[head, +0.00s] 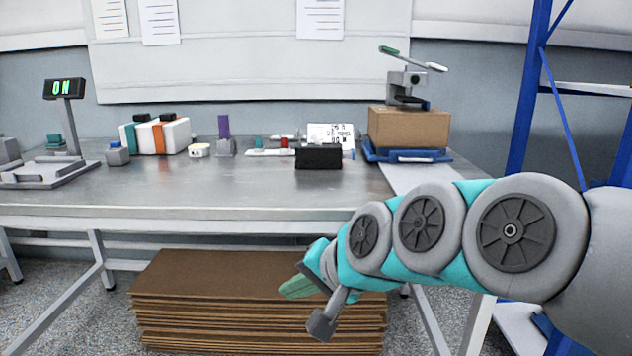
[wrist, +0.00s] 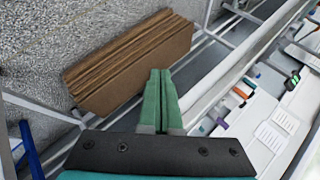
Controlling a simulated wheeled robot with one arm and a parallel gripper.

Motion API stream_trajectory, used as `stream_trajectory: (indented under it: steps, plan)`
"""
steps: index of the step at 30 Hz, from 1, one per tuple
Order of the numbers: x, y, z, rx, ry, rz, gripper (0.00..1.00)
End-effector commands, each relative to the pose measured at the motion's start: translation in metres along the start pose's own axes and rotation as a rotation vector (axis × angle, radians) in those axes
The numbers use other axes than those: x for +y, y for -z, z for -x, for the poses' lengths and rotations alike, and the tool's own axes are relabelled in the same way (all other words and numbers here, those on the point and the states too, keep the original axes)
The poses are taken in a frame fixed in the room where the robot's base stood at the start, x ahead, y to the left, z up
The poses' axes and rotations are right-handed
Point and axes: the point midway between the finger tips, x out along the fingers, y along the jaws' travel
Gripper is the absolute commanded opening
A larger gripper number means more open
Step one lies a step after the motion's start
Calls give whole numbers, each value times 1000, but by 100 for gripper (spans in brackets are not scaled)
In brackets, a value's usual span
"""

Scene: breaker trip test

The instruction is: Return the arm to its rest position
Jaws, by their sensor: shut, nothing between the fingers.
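My arm reaches in from the right in the head view, in front of the table's near edge and below its top. My gripper (head: 290,290) is at the lower middle, pointing left, in front of the cardboard stack. In the wrist view my gripper (wrist: 160,75) shows two green fingers pressed together with nothing between them. The fingers point toward the cardboard stack and appear apart from it.
The metal table (head: 200,190) carries a stand with an "ON" display (head: 64,88), a white box with an orange band (head: 160,136), a black block (head: 318,157) and a cardboard box (head: 408,128). Flat cardboard (head: 200,290) is stacked below. A blue rack (head: 525,90) stands right.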

Motion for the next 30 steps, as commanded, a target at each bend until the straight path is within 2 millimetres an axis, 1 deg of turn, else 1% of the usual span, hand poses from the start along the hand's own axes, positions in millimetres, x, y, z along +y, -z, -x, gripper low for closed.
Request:
stream_trajectory:
  steps: [1,2,3,4,5,6,8,9,12,13,15,19,22,30]
  plan:
    - [32,-12,1,-29,-90,55,0]
    - [51,-20,1,-54,-143,88,0]
    - [77,-32,3,-92,-210,127,0]
    - [96,-40,6,-119,-260,156,0]
    - [114,-49,9,-151,-309,182,0]
    - [138,-60,15,-193,-369,212,0]
    - [174,-77,26,-265,-459,249,0]
    - [195,-89,35,-316,-511,267,0]
    - [238,-114,58,-430,-615,297,0]
    - [248,-122,65,-462,-638,304,0]
    - [266,-135,78,-523,-681,310,0]
    - [283,-150,93,-589,-720,315,0]
    - [287,-153,97,-604,-728,317,0]
    - [286,-152,96,-603,-726,318,0]
